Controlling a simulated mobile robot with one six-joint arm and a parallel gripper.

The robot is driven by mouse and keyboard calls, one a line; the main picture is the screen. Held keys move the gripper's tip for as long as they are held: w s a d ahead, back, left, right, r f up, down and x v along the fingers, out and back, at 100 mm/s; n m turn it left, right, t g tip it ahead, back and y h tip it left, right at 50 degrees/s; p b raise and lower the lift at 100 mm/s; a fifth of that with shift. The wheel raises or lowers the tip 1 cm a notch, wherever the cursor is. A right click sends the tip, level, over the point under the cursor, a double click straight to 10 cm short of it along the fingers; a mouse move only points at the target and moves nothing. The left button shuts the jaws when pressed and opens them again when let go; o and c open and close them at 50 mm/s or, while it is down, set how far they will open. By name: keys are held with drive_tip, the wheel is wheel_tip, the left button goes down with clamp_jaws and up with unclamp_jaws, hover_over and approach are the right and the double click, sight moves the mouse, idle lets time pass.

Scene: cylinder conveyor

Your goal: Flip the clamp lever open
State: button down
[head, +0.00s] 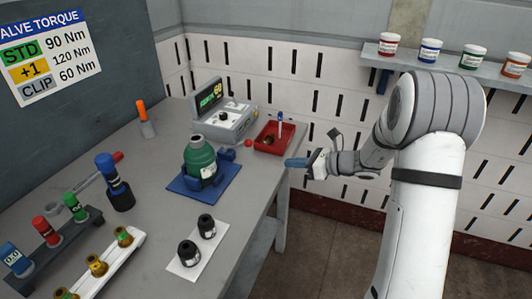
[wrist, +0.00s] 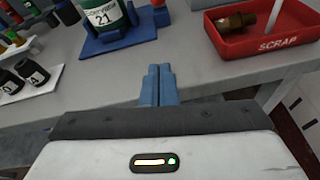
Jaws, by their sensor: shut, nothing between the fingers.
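A green cylinder (head: 201,160) stands upright in a blue clamp (head: 190,180) on a blue base plate on the table. A blue lever (head: 224,154) extends from the clamp to the right, with a red ball knob (head: 248,143) near its end. In the wrist view the cylinder (wrist: 104,15), labelled 21, the lever (wrist: 146,17) and the knob (wrist: 158,3) are cut off by the top edge. My gripper (head: 288,162) is shut and empty, right of the clamp by the table's edge. Its blue fingers (wrist: 158,72) lie together, apart from the lever.
Two black cylinders (head: 197,240) stand on a white plate (head: 183,264) in front. Racks and tools occupy the left. Bare table lies between plate and clamp.

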sight(238, 146)
drive_tip(key=p+x, duration=0.1)
drive_tip(key=x, duration=0.9)
drive_tip(key=shift+a, duration=0.15)
drive_tip(key=shift+w+a+r+p, duration=0.25)
drive_tip(key=shift+r+p, duration=0.1)
drive_tip(key=shift+r, duration=0.25)
drive_tip(key=shift+w+a+r+p, duration=0.2)
drive_tip(key=shift+r+p, duration=0.1)
drive_tip(key=shift+r, duration=0.35)
drive_tip(key=shift+a+r, duration=0.1)
drive_tip(key=shift+r, duration=0.25)
drive_tip(key=shift+w+a+r, duration=0.15)
drive_tip(key=shift+w, duration=0.05)
